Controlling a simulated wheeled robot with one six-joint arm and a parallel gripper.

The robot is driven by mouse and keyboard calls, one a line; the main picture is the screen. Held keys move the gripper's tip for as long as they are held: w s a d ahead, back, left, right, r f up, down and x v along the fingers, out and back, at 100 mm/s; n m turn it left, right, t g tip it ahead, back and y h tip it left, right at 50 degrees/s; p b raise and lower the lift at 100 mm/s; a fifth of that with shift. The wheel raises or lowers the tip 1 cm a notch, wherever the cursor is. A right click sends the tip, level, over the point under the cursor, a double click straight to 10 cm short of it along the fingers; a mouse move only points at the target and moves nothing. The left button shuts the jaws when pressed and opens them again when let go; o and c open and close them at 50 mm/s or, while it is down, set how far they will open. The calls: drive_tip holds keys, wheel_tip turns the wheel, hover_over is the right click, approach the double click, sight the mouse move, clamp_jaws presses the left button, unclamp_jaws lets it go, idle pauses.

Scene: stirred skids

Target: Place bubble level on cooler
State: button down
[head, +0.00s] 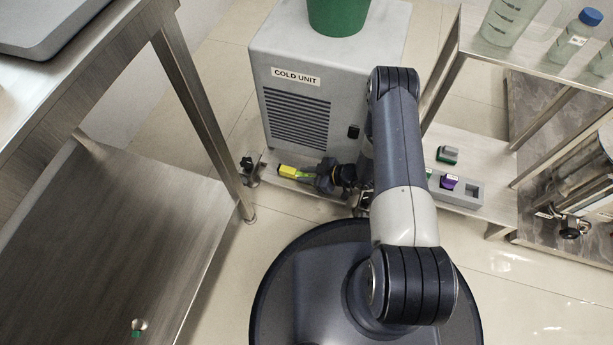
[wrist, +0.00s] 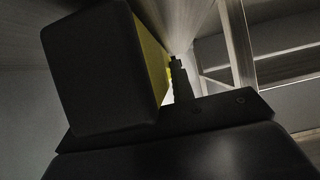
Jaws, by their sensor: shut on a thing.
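The bubble level (head: 288,171) is a small yellow block with a green part. In the head view it sticks out to the left of my gripper (head: 314,177), low in front of the cooler. My gripper is shut on it. In the wrist view the level (wrist: 152,52) fills the upper left as a dark block with a yellow side, beside a finger. The cooler (head: 348,80) is a grey box marked COLD UNIT with a vent. My arm hides part of its right side.
A green container (head: 338,14) stands on the cooler's top. A low skid (head: 497,176) carries a grey holder (head: 468,193) with a purple item, and a green-and-white block (head: 447,154). Steel tables stand left (head: 70,240) and right, the right one bearing a beaker (head: 508,20) and bottles.

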drive_tip(key=shift+f, duration=0.2)
drive_tip(key=c, duration=1.2)
unclamp_jaws()
drive_tip(key=shift+r, duration=0.1)
drive_tip(key=shift+r, duration=0.2)
drive_tip(key=p+v, duration=0.4)
drive_tip(key=v, duration=0.8)
drive_tip(key=shift+d+f, duration=0.1)
drive_tip(key=shift+f, duration=0.1)
